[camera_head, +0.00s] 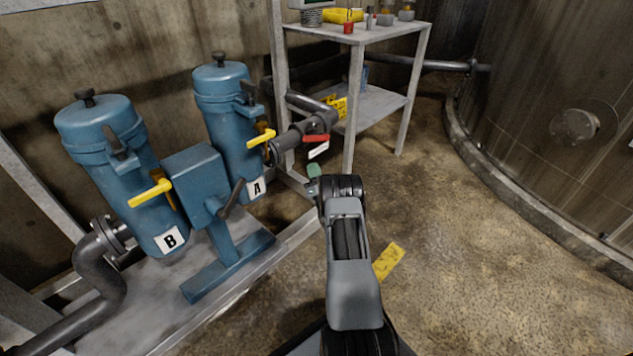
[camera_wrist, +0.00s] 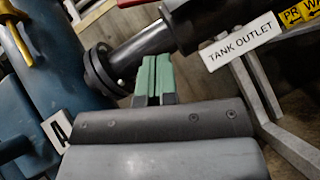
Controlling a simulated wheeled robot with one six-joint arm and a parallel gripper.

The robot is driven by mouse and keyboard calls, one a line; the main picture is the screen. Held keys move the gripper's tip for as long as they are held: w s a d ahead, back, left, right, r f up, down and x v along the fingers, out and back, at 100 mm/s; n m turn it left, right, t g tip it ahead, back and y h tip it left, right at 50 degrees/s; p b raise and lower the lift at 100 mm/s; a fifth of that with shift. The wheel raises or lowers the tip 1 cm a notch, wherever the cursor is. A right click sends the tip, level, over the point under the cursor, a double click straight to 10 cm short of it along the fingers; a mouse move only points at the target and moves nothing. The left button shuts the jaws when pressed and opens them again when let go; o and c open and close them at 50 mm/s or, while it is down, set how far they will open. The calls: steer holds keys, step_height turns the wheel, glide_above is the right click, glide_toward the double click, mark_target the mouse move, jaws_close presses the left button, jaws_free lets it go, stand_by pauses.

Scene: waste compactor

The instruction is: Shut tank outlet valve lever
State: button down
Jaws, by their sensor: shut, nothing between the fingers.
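The tank outlet valve lever (camera_head: 316,138) is red and sits on the dark pipe to the right of blue canister A. A white label (camera_head: 318,151) hangs just below it. The label reads TANK OUTLET in the wrist view (camera_wrist: 240,41). In the wrist view the fingers (camera_wrist: 152,75) are together and empty, near the flanged pipe (camera_wrist: 140,55).
Blue canisters A (camera_head: 228,130) and B (camera_head: 118,175) have yellow levers. A blue hand pump (camera_head: 195,180) stands before them. A metal shelf table (camera_head: 375,35) is behind the pipe. A large tank (camera_head: 540,90) is at right. The floor between is open.

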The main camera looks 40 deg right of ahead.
mark_target(315, 138)
step_height(315, 138, up, 6)
steer(key=w+d+b, duration=0.1)
steer(key=w+d, duration=0.1)
steer(key=shift+w+b, duration=0.35)
